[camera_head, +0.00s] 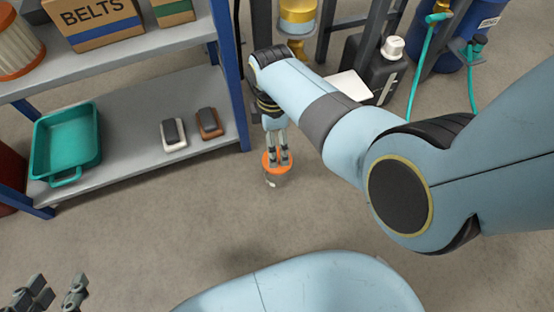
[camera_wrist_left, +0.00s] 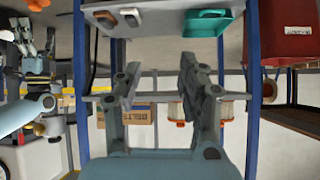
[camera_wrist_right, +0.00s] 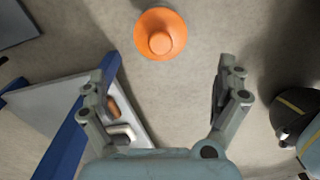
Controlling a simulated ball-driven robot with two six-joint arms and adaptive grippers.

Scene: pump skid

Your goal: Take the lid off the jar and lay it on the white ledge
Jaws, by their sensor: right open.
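My right gripper (camera_head: 278,157) points down over the lid. Its fingers are open and empty (camera_wrist_right: 162,80), and the lid lies ahead of them, not between them. A white flat surface (camera_head: 347,86) beside the black jug may be the ledge; my right arm partly hides it. My left gripper (camera_head: 52,290) is open and empty at the lower left (camera_wrist_left: 158,75).
A shelf (camera_head: 120,150) on blue posts stands left, holding a teal tray (camera_head: 43,148) and two small blocks (camera_head: 209,123). A black jug (camera_head: 384,72) and a blue drum (camera_head: 466,45) with teal hose stand at the back right. The floor around the jar is clear.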

